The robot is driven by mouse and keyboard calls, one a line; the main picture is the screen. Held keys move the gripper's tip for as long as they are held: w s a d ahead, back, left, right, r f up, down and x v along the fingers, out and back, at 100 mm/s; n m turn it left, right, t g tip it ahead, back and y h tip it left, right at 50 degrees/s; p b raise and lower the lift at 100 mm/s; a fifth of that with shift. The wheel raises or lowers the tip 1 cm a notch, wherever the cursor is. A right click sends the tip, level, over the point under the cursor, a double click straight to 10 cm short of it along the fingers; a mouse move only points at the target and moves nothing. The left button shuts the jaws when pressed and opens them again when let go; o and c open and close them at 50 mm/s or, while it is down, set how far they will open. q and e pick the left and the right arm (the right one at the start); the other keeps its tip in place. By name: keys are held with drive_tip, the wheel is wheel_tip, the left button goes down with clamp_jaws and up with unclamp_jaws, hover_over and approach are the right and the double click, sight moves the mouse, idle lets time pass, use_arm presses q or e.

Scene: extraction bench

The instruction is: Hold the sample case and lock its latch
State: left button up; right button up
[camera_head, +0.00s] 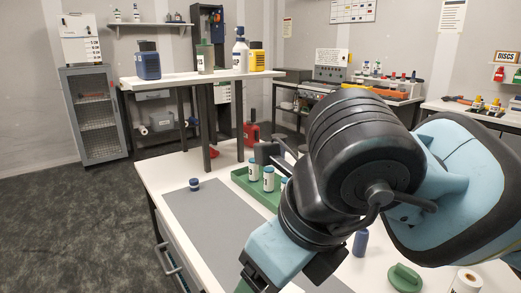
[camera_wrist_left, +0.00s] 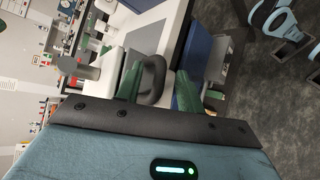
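In the left wrist view my left gripper (camera_wrist_left: 158,92) has two green fingers standing apart. A thick black loop handle (camera_wrist_left: 153,76) lies between them, nearer the left finger, with a gap to the right one. A dark blue box-like body (camera_wrist_left: 197,48) is just beyond the right finger; it may be the sample case, but most of it is hidden. No latch can be made out. In the head view an arm from the right covers the middle; its gripper (camera_head: 243,286) shows only a bit of green at the lower edge. Its finger opening is out of sight.
The bench has a grey mat (camera_head: 207,218), a small blue-capped jar (camera_head: 194,185) and a green tray (camera_head: 243,180) with white bottles. A raised shelf (camera_head: 181,79) holds several bottles. A green lidded object (camera_head: 404,278) and blue cylinder (camera_head: 360,243) stand right. Floor is clear left.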

use_arm(q)
drive_tip(key=v, duration=1.2)
